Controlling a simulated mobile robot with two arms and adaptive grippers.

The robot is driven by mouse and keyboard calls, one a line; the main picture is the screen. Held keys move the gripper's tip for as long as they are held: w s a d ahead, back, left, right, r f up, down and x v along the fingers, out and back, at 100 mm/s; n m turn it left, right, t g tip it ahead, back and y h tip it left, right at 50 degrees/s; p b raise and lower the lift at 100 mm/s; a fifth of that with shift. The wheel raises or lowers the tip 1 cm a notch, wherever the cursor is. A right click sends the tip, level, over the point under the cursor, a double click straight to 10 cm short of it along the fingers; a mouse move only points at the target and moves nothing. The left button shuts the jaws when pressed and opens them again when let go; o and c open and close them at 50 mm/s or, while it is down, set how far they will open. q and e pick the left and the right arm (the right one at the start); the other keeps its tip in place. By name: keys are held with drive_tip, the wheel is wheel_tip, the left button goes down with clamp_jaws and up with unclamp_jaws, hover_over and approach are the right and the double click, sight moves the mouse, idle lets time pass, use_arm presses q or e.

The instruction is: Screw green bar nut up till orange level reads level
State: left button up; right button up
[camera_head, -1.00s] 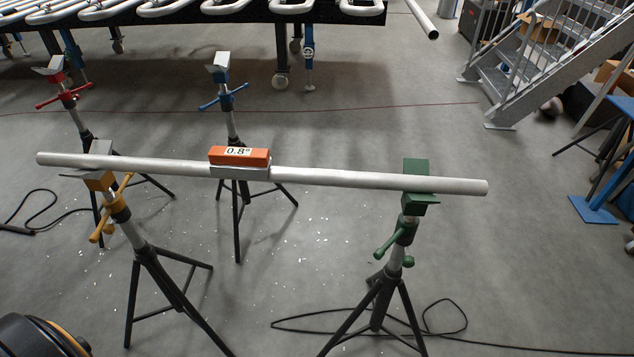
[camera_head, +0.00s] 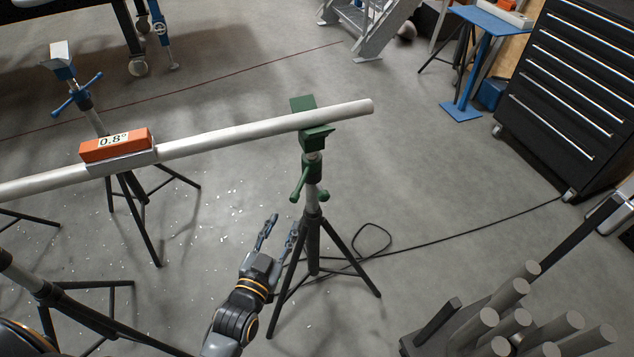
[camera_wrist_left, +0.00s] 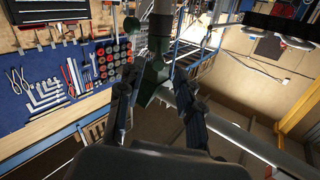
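The orange level (camera_head: 115,146) sits on the long silver pipe (camera_head: 230,136) and reads 0.8°. The pipe's right end rests in the green head (camera_head: 312,122) of a black tripod stand. The green bar nut (camera_head: 308,178) is on the post below this head, with its handles sticking out. My left gripper (camera_head: 283,224) is below and left of the nut, apart from it, with fingers spread and nothing held. In the left wrist view, green stand parts (camera_wrist_left: 149,82) show between and beyond the open fingers. My right gripper is not in view.
A blue-handled stand (camera_head: 78,97) stands behind the level. A black cable (camera_head: 440,243) lies on the floor right of the green stand. Several grey cylinders (camera_head: 510,320) stand at lower right. A black drawer cabinet (camera_head: 565,100) and blue table (camera_head: 470,60) are at the right.

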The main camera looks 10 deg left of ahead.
use_arm(q)
drive_tip(key=r, duration=0.1)
approach(308, 168)
drive_tip(key=w, duration=0.4)
drive_tip(key=w+f, duration=0.1)
drive_tip(key=w, duration=0.1)
drive_tip(key=shift+w+d, duration=0.25)
clamp_jaws()
